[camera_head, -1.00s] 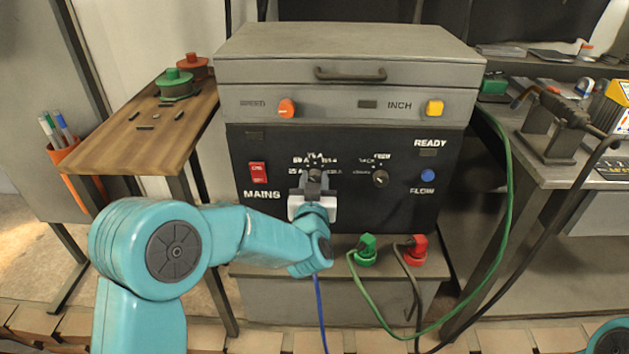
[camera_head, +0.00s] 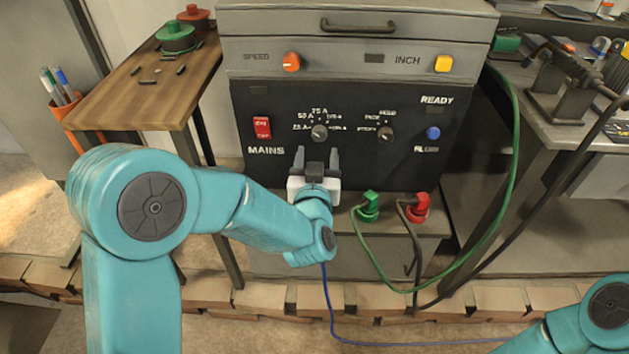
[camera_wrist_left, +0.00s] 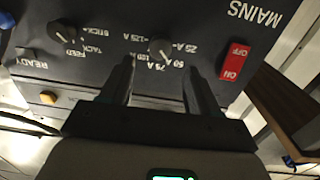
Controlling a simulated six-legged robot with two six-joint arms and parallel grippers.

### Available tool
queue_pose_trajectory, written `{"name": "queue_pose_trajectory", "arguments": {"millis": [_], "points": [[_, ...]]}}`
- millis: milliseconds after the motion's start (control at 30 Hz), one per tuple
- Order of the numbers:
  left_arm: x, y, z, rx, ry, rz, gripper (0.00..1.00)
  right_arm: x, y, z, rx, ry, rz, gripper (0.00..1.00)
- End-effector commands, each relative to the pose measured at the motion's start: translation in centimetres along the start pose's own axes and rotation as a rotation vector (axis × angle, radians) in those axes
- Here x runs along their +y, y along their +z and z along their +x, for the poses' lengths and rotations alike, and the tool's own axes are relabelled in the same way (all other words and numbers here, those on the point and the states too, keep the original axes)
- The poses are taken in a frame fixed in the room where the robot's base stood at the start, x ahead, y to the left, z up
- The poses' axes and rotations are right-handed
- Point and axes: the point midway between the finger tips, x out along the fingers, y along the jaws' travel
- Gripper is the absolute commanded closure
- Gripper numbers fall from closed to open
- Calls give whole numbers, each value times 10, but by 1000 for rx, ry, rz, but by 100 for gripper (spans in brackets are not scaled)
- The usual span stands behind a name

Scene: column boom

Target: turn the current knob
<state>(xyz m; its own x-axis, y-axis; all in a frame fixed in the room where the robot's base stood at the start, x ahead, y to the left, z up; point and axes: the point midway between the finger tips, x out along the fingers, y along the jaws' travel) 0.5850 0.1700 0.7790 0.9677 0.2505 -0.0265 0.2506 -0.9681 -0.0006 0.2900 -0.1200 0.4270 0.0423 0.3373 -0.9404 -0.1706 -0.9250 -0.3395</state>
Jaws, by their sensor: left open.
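The current knob (camera_head: 319,132) is a small grey-black dial on the machine's black front panel, ringed by ampere marks. It also shows upside down in the left wrist view (camera_wrist_left: 160,48). Its exact pointer setting is too small to read surely. My left gripper (camera_head: 316,156) is open and empty, its two fingers pointing at the panel just below the knob in the head view. In the wrist view the fingers (camera_wrist_left: 157,72) lie apart, with the knob seen beyond and between their tips. My right gripper is out of view; only part of that arm shows at lower right.
A second knob (camera_head: 386,134) sits to the right. A red mains switch (camera_head: 262,127) is to the left and a blue button (camera_head: 433,133) to the right. Green (camera_head: 368,206) and red (camera_head: 417,208) plugs with cables stand below. A wooden table (camera_head: 140,95) is at left.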

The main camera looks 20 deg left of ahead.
Motion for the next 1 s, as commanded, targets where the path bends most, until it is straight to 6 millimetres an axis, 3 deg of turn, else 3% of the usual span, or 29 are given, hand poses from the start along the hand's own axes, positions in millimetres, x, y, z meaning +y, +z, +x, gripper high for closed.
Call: {"name": "queue_pose_trajectory", "arguments": {"millis": [200,400,1000], "points": [[1,-1,-56,-1,4,0,39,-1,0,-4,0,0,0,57],[1,0,-84,0,2,0,39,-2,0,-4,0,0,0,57],[-1,0,-91,0,-1,0,39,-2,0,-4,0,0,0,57]]}}
